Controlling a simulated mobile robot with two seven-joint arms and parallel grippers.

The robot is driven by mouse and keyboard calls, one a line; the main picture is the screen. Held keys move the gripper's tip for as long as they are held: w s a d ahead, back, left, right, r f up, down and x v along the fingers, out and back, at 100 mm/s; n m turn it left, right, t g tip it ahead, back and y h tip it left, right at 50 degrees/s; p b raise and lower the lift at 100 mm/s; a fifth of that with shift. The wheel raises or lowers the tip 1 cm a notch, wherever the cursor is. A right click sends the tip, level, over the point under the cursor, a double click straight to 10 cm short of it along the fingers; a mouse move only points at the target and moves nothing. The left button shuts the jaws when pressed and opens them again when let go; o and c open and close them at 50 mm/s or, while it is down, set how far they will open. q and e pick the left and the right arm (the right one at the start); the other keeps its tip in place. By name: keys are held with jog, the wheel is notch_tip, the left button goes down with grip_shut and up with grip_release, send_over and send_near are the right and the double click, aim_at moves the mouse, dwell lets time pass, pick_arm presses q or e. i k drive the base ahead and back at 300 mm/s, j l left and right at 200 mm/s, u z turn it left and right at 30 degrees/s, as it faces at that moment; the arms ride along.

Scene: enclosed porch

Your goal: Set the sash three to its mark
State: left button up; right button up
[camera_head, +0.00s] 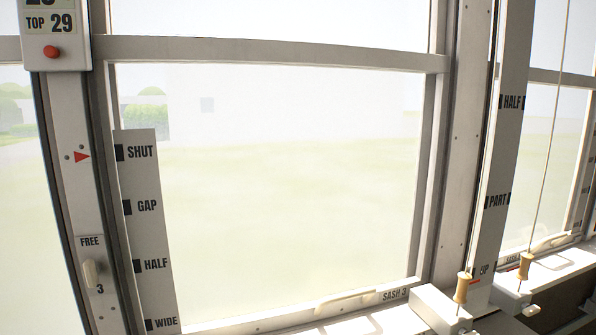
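Sash 3 (250,318) is the large window pane at centre, with a "SASH 3" label (393,295) and a pale pull handle (345,301) on its bottom rail. A grey scale strip (146,225) at its left edge reads SHUT, GAP, HALF and WIDE from top to bottom. A red pointer (82,156) on the left post points right, about level with SHUT. Lower on that post is a plate marked FREE and 3 with a pale lever (90,272); the lever's exact setting is unclear. Neither of my grippers is in view.
A white box (55,30) reading "TOP 29" with a red button (50,52) hangs at upper left. At right, another strip (497,200) reads HALF, PART and a partly hidden word. Wooden pulls (462,287) (525,265) stand at white blocks on the sill.

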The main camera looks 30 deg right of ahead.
aim_at(132, 158)
jog(key=z, duration=1.1)
jog(key=i+j, duration=0.25)
jog(key=i, duration=0.25)
